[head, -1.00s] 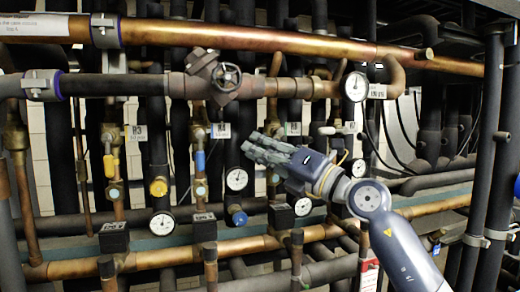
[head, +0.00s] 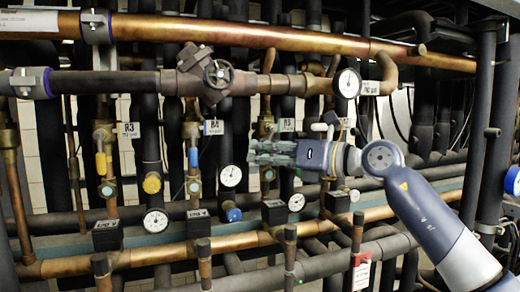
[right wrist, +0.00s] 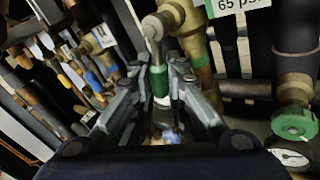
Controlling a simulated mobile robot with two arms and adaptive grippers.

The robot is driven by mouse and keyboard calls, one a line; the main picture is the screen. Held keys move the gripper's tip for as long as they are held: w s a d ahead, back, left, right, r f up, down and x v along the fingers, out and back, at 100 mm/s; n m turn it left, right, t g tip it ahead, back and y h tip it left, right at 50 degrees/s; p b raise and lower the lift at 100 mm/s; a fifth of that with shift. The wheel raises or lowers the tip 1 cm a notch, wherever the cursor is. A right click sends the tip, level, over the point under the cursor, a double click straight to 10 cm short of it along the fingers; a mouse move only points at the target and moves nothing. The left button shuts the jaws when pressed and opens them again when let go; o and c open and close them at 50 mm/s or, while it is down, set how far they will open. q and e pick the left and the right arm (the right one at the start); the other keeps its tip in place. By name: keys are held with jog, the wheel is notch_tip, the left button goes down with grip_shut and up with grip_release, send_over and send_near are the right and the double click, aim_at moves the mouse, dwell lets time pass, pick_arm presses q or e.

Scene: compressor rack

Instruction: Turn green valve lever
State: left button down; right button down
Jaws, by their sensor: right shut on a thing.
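The green valve lever (right wrist: 159,82) shows in the right wrist view between the two fingers of my right gripper (right wrist: 158,100). It has a green sleeve and a grey metal end, and it joins a brass valve body (right wrist: 188,40). In the head view my right gripper (head: 254,153) reaches in from the right, roughly level, in front of a brass vertical pipe. There its fingers hide the green lever. The gripper is shut on the lever. My left gripper is not in view.
A yellow lever (head: 100,163) and a blue lever (head: 193,157) are on the pipes to the left. Gauges (head: 230,176) and dark insulated pipes surround the gripper closely. A copper pipe (head: 250,37) crosses above. A green knob (right wrist: 294,124) is at right in the wrist view.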

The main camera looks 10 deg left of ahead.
jog(key=shift+w+d+n, duration=0.15)
jog(key=shift+d+n, duration=0.05)
jog(key=shift+n, duration=0.1)
dwell(0.4)
jog(key=c, duration=1.6)
grip_release()
jog(key=shift+f, duration=0.1)
jog(key=shift+v, duration=3.95)
jog(key=shift+c, duration=0.3)
